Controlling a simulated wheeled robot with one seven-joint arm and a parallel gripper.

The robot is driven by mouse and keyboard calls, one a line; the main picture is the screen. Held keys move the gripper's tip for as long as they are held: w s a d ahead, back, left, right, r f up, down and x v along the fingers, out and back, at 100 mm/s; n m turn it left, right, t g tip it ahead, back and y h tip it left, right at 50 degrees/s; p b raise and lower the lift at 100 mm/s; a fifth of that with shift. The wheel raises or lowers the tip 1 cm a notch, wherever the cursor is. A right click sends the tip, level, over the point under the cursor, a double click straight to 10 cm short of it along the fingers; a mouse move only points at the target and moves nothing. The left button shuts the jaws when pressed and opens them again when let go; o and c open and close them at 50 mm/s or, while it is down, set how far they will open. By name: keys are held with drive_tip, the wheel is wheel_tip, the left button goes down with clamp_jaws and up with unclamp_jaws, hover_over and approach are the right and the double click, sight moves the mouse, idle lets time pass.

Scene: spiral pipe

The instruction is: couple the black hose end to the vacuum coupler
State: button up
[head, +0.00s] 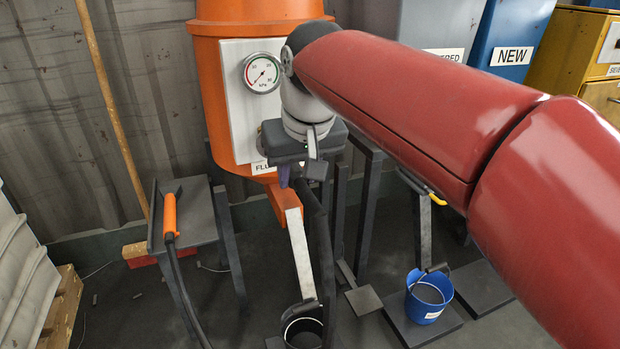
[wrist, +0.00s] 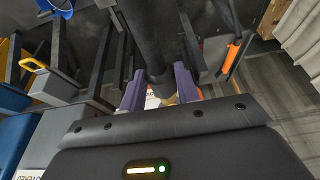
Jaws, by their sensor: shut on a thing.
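My gripper (head: 297,178) is in front of the lower part of the orange hopper and is partly hidden by my own wrist. In the wrist view its purple fingers (wrist: 159,88) are shut on a thick black hose (wrist: 149,35). The hose (head: 320,245) hangs down from the gripper in the head view, past a pale metal chute. The hose end is mostly hidden between the fingers. I cannot make out the vacuum coupler in either view; my arm and gripper cover part of the hopper front.
The orange hopper (head: 216,85) carries a pressure gauge (head: 262,73). An orange-handled tool (head: 170,216) with a dark hose lies on a small stand at left. A black bucket (head: 303,333) and a blue bucket (head: 428,298) stand low. Dark posts crowd the space right of the hose.

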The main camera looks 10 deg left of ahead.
drive_tip(key=shift+r, duration=0.15)
drive_tip(key=w+a+p, duration=0.2)
drive_tip(key=w+p, duration=0.1)
drive_tip(key=shift+w, duration=0.1)
drive_tip(key=shift+w+a+p, duration=0.5)
drive_tip(key=shift+w+p, duration=0.1)
drive_tip(key=shift+w, duration=0.3)
drive_tip(key=shift+w+a+p, duration=0.55)
drive_tip(key=shift+w+p, duration=0.35)
drive_tip(key=shift+w+a+p, duration=0.55)
drive_tip(key=shift+w+p, duration=0.3)
drive_tip(key=shift+w, duration=0.05)
drive_tip(key=shift+w+a+p, duration=0.1)
drive_tip(key=shift+w+p, duration=0.05)
drive_tip(key=shift+p, duration=0.25)
idle(1.6)
drive_tip(key=o, duration=1.1)
